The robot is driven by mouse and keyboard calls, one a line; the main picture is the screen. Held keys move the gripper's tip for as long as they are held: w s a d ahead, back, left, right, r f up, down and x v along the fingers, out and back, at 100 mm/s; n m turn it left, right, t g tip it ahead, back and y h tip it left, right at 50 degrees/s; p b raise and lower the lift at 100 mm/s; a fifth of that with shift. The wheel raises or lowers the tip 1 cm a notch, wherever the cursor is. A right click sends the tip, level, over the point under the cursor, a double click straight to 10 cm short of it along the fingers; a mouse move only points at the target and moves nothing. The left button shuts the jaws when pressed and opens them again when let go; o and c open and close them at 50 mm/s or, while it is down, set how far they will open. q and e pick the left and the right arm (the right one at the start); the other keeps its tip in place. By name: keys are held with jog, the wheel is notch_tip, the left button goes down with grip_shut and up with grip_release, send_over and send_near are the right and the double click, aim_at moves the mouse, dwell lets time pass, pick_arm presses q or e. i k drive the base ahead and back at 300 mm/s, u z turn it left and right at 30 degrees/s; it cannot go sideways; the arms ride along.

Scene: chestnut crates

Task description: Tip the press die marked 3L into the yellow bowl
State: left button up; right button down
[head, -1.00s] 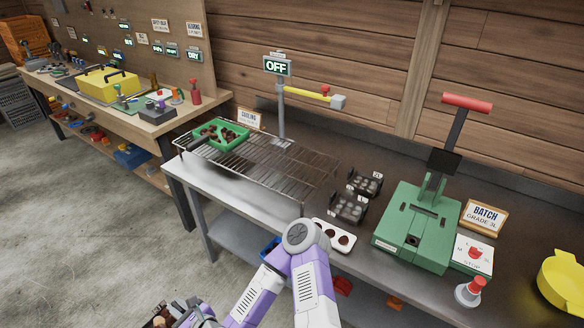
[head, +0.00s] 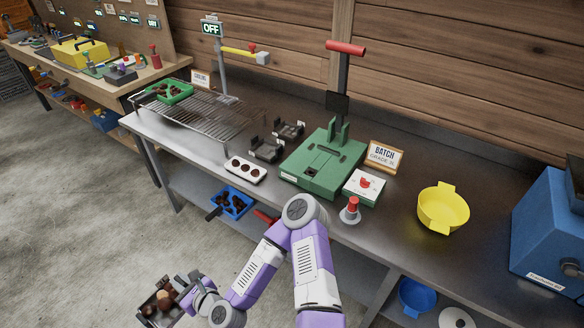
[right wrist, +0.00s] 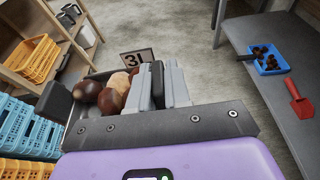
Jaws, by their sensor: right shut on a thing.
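The press die (head: 148,312) is a dark metal tray with several brown and tan chestnuts in it. It hangs over the floor at the lower left of the head view, away from the bench. In the right wrist view its tag (right wrist: 136,60) appears to read 3L. My right gripper (head: 190,293) is shut on the die; its grey fingers (right wrist: 164,86) show beside the chestnuts in the right wrist view. The yellow bowl (head: 443,213) stands upright on the bench at the right, looks empty, and is well apart from the die. My left gripper is out of view.
The green press (head: 318,165) with its red-handled lever stands mid-bench. A red-knobbed post (head: 351,210) and a stop-button box (head: 364,188) lie between it and the bowl. A blue machine (head: 548,235) stands to the bowl's right. Two dark dies (head: 265,150) (head: 289,131) sit left of the press.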

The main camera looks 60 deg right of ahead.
aim_at(442, 210)
jog(key=k, duration=0.85)
jog(key=z, duration=1.9)
